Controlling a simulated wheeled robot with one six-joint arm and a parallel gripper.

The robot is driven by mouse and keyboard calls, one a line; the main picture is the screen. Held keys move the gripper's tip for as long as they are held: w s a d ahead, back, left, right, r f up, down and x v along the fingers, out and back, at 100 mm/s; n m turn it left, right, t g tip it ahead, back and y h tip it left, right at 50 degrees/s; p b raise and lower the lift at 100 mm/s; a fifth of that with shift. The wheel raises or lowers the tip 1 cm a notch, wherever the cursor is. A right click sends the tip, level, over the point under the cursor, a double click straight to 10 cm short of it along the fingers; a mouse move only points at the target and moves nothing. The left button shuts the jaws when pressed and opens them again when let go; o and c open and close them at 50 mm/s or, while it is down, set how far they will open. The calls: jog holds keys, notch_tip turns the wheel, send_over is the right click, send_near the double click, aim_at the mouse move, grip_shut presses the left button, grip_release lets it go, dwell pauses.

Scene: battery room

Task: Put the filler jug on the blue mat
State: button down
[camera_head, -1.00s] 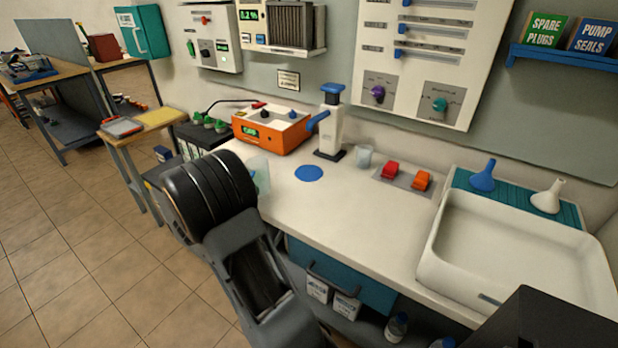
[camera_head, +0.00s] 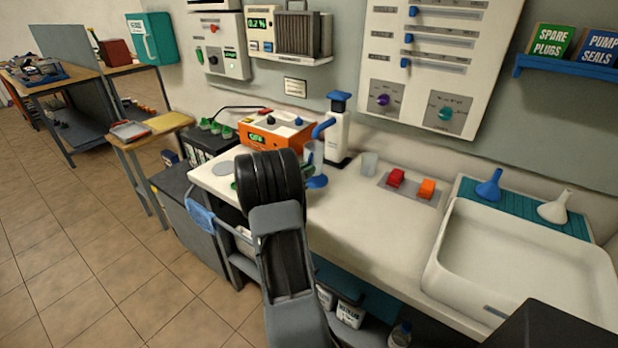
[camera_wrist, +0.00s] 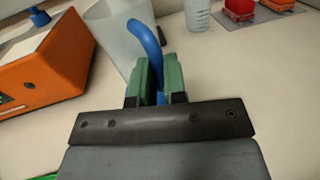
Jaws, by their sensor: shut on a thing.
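The filler jug (camera_wrist: 112,35) is a translucent vessel with a blue curved handle in the wrist view. My gripper (camera_wrist: 155,85) has its green pads shut on that handle. I cannot tell whether the jug's base touches anything.
The orange box (camera_head: 272,133) stands behind my wrist, close to the jug. A white dispenser with a blue top (camera_head: 338,130) stands behind the mat. A clear beaker (camera_head: 369,163) and red and orange switches (camera_head: 411,184) are to the right. Free counter (camera_head: 372,220) lies in front of them.

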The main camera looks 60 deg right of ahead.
jog(key=shift+s+d, duration=0.1)
jog(key=shift+d, duration=0.35)
jog(key=shift+f, duration=1.75)
jog(key=shift+f, duration=0.15)
